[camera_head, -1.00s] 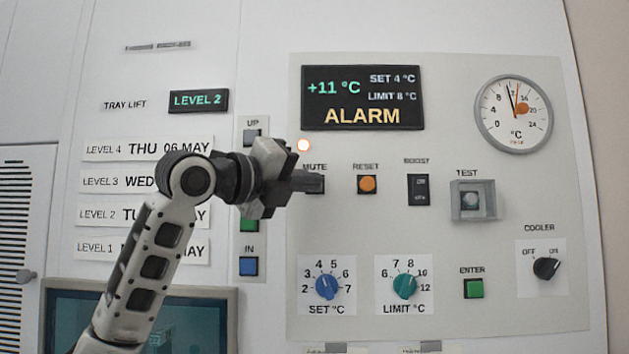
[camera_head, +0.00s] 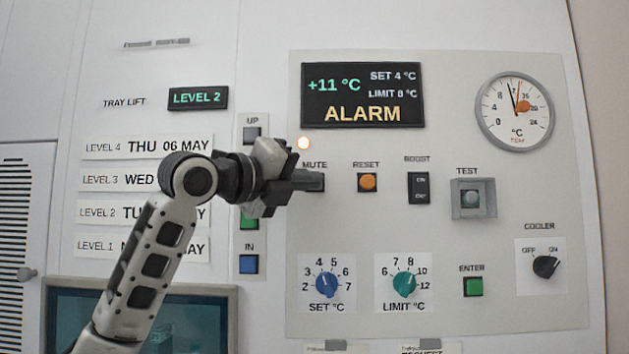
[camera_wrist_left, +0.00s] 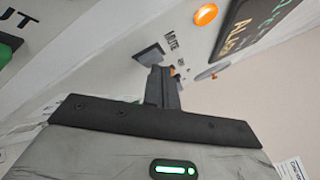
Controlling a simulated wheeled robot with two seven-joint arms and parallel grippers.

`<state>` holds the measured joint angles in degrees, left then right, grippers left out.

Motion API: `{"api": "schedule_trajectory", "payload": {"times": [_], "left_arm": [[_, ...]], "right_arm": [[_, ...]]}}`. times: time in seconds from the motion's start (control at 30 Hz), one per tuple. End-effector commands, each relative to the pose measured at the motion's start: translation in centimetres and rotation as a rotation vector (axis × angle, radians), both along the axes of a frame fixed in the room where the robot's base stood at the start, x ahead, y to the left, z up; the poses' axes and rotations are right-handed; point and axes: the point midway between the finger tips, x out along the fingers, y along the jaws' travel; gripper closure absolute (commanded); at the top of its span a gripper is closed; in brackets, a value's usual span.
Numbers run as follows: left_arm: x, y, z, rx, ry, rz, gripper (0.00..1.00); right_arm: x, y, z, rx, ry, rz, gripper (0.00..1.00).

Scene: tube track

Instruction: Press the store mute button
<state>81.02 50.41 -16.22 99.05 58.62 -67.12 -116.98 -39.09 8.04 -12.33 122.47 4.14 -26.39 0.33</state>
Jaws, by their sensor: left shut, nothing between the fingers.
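The grey mute button (camera_wrist_left: 148,54) shows beside the MUTE label in the left wrist view. In the head view it is mostly hidden behind my left gripper (camera_head: 306,181), just under the MUTE label (camera_head: 314,165). The left gripper is shut and empty, with its dark fingers pointing at the panel. In the left wrist view the shut fingertips (camera_wrist_left: 161,72) are right by the button's edge; I cannot tell whether they touch it. The display (camera_head: 362,97) reads ALARM and +11 °C. A small lamp (camera_head: 304,144) above the label is lit. My right gripper is out of view.
An orange reset button (camera_head: 367,182), a black boost switch (camera_head: 419,189) and a guarded test button (camera_head: 472,199) stand to the right. Blue and teal knobs (camera_head: 404,284) sit below. The tray-lift buttons (camera_head: 249,264) are left of the gripper, partly behind it.

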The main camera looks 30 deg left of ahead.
Motion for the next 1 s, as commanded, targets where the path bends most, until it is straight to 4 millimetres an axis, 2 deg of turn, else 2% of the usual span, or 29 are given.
{"api": "schedule_trajectory", "payload": {"times": [0.53,1.0], "left_arm": [[0.2,0.2,-0.1,0.0,0.001,0.001,1.0],[-1.3,-0.7,-0.1,0.0,0.001,0.001,1.0]], "right_arm": [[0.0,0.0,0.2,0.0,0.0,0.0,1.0],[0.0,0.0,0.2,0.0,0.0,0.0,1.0]]}}
